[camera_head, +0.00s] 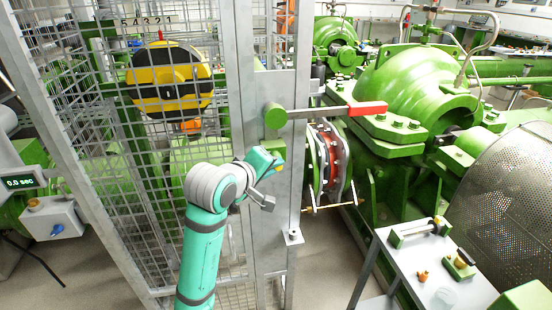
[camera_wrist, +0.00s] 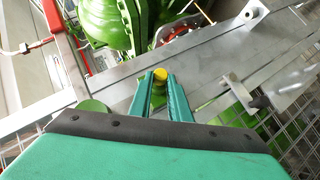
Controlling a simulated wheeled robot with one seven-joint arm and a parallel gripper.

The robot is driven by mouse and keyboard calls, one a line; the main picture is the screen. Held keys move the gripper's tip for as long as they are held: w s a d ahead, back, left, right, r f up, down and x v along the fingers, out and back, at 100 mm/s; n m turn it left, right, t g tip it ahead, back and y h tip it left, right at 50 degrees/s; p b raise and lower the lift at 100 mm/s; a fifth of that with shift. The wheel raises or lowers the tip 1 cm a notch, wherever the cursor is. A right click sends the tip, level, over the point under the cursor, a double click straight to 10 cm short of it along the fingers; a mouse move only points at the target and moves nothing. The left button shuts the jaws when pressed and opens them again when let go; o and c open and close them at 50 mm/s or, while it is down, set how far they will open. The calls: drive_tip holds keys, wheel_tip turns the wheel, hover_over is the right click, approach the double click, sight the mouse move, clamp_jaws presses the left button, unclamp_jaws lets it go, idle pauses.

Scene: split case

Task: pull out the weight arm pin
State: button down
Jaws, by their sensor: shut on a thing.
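My gripper (camera_wrist: 159,82) points at the grey metal post of the mesh cage, and its two teal fingers are closed around a small yellow knob (camera_wrist: 160,71), which I take to be the head of the weight arm pin. In the head view my gripper (camera_head: 270,162) is at the post, just below a green block; only a bit of yellow shows at its tip. The pin's shaft is hidden. A round yellow and black weight (camera_head: 169,78) hangs behind the mesh at the upper left.
A grey lever with a red handle (camera_head: 367,108) sticks out right from the post, just above my gripper. Green machinery (camera_head: 415,85) fills the right. A small table (camera_head: 412,265) with tools stands at the lower right. Mesh (camera_head: 110,190) closes off the left.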

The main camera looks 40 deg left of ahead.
drive_tip(key=shift+d, duration=0.1)
drive_tip(key=shift+s+d, duration=0.65)
drive_tip(key=shift+d, duration=0.1)
drive_tip(key=shift+s+d, duration=1.3)
drive_tip(key=shift+d, duration=0.05)
